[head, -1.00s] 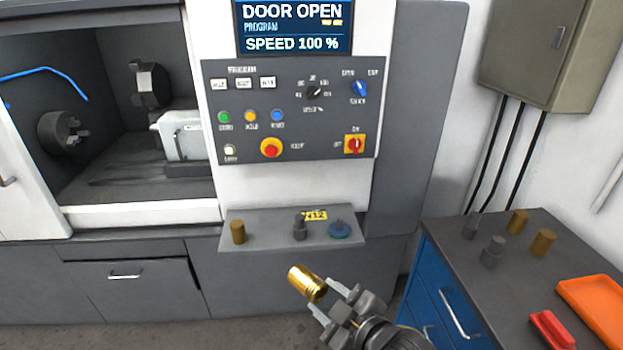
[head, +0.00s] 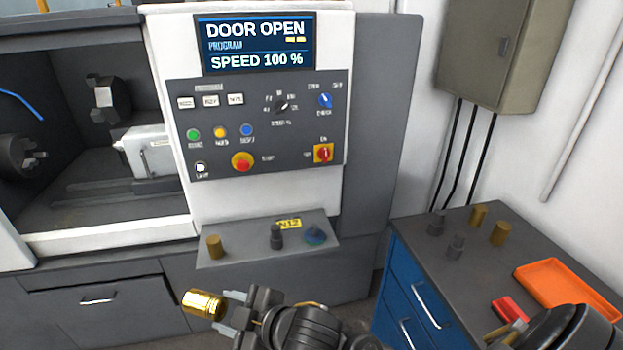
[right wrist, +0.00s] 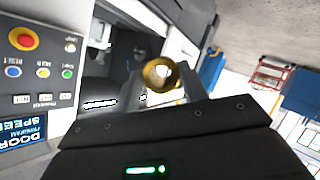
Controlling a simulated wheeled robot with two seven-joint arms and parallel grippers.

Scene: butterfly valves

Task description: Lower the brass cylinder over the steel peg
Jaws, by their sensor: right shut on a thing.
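The shiny brass cylinder (head: 203,304) is held by my right gripper (head: 230,316) in front of and below the shelf, tilted nearly onto its side. In the right wrist view the brass cylinder (right wrist: 160,74) sits between the fingers, and its round hollow end shows.
The machine's shelf (head: 240,256) also bears a darker brass cylinder (head: 214,247) and a dark steel piece (head: 277,237). At right, a cabinet top (head: 480,262) holds several small cylinders, an orange tray (head: 567,287) and a red object (head: 509,309). The control panel (head: 255,125) rises behind the shelf.

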